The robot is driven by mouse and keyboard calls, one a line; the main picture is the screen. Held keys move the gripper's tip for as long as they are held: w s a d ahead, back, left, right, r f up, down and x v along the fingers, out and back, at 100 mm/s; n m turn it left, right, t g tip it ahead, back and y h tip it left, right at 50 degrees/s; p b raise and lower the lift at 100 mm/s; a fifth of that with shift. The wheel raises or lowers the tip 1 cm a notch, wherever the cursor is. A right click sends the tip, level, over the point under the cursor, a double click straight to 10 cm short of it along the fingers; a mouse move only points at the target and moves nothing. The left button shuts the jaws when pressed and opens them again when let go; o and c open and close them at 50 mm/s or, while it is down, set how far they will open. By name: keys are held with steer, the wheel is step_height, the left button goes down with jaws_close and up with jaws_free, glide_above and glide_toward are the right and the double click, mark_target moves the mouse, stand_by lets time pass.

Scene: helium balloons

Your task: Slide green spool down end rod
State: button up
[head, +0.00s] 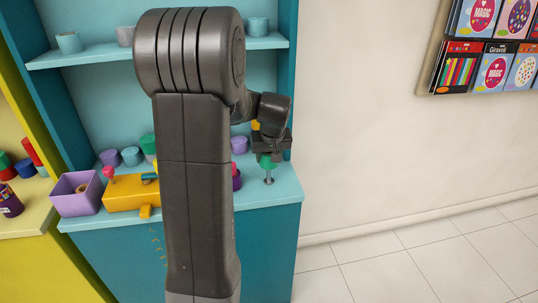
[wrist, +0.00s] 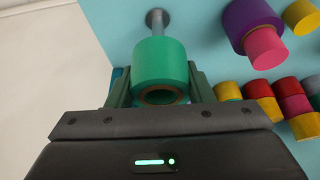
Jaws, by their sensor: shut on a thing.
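My gripper (head: 267,153) is shut on the green spool (head: 266,162) at the right end of the teal counter. In the wrist view the green spool (wrist: 162,58) sits between the two fingers, its brown-rimmed hole facing the camera. The grey end rod (head: 269,175) stands upright on a round foot, directly below the spool in the head view. In the wrist view the rod (wrist: 156,22) shows beyond the spool, roughly in line with it. The rod's upper part is hidden, so I cannot tell whether its tip is inside the hole.
A purple spool (wrist: 249,22) with a pink one stands near the rod. Several coloured spools (wrist: 290,100) lie farther along. A purple bin (head: 76,194) and a yellow box (head: 130,192) stand left on the counter. The wall (head: 360,110) is right of the counter.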

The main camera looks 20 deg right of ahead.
mark_target(269, 170)
steer(key=shift+f+b, duration=2.45)
steer(key=shift+f, duration=1.05)
steer(key=o, duration=1.1)
steer(key=shift+r, duration=0.1)
steer(key=p+v, duration=0.4)
steer(key=v, duration=0.4)
steer(key=shift+p, duration=0.3)
steer(key=shift+b+x, duration=2.3)
steer(key=shift+x, duration=1.8)
